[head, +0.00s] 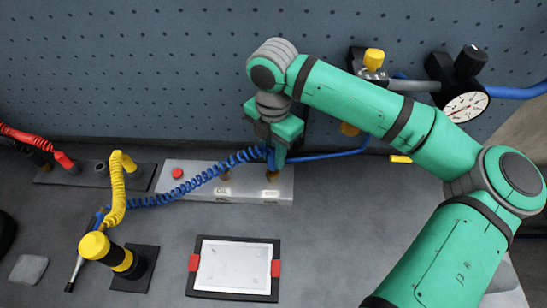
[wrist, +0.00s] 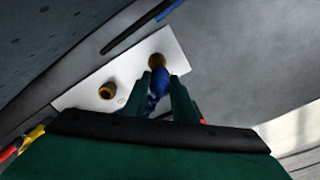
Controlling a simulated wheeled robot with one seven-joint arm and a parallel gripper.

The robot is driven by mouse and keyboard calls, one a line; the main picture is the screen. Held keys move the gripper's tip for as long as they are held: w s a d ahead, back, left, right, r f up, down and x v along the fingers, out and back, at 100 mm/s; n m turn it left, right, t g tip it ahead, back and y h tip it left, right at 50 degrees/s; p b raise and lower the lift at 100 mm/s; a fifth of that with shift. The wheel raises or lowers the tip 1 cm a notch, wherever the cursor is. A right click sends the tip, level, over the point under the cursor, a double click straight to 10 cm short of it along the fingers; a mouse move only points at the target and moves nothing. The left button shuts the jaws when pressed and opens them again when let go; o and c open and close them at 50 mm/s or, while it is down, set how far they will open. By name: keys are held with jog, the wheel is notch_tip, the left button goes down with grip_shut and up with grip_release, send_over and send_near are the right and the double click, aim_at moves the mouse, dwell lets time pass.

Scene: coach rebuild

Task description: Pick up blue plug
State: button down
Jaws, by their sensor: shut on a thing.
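The blue plug (wrist: 159,80) shows in the wrist view between the two fingers of my gripper (wrist: 166,88), which is shut on it. Its tip is at or right above a brass socket (wrist: 157,60) on the metal plate; I cannot tell whether it is seated. In the head view my gripper (head: 272,145) points down over the right end of the light metal plate (head: 240,192), and its fingers mostly hide the plug. A coiled blue cord (head: 215,175) runs left from the plug. A second brass socket (wrist: 107,90) on the plate is empty.
A yellow coiled cord (head: 117,195) and a yellow-topped tool (head: 97,246) stand at left. A red coiled plug (head: 62,160) is farther left. A framed sheet (head: 234,265) with red clips lies in front. A gauge (head: 465,105) is on the wall at right.

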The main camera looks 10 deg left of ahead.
jog(key=s+d+r, duration=0.6)
jog(key=s+r, duration=0.5)
jog(key=r, duration=0.2)
jog(key=shift+s+d+r, duration=0.15)
jog(key=shift+s+r, duration=0.05)
jog(key=shift+r, duration=0.05)
jog(key=shift+w, duration=0.1)
dwell(0.5)
